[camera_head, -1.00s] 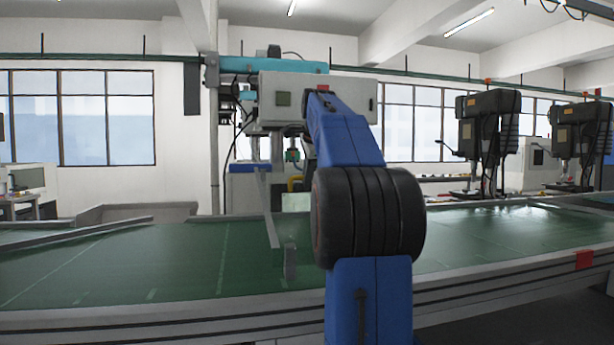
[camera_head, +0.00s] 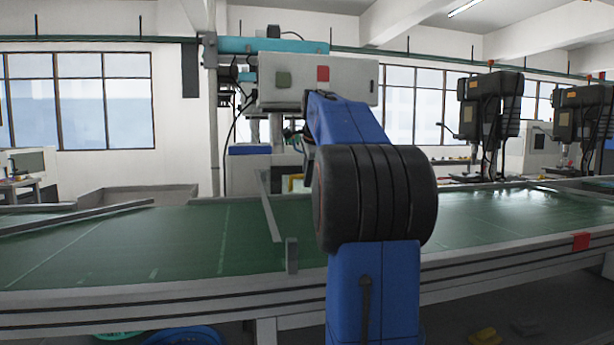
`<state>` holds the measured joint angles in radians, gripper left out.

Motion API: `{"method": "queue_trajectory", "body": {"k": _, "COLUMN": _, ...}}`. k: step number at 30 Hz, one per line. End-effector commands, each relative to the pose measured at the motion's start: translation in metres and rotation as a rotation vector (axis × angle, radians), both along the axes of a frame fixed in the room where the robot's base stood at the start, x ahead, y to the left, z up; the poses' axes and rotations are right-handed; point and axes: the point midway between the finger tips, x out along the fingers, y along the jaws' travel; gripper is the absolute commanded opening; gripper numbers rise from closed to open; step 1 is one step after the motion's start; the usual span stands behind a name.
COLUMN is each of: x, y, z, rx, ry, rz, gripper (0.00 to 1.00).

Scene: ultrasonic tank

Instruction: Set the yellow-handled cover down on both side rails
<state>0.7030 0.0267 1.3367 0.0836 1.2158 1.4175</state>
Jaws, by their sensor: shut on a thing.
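A thin grey metal bar (camera_head: 268,205) runs from near the handle toward me and ends in a short upright post. I cannot tell whether it is one of the side rails. My gripper is hidden behind my own arm.
A green conveyor belt (camera_head: 140,242) crosses the view, with a grey front edge. A grey machine box (camera_head: 350,80) stands behind my arm. Drill presses (camera_head: 488,118) stand at the right. The belt left of the bar is clear.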

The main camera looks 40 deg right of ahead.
Motion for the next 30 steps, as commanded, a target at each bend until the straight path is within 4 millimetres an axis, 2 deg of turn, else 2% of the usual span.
{"method": "queue_trajectory", "body": {"k": 30, "x": -0.0083, "y": 0.0079, "z": 0.0018, "rx": -0.002, "ry": -0.002, "rz": -0.003, "gripper": 0.0}}
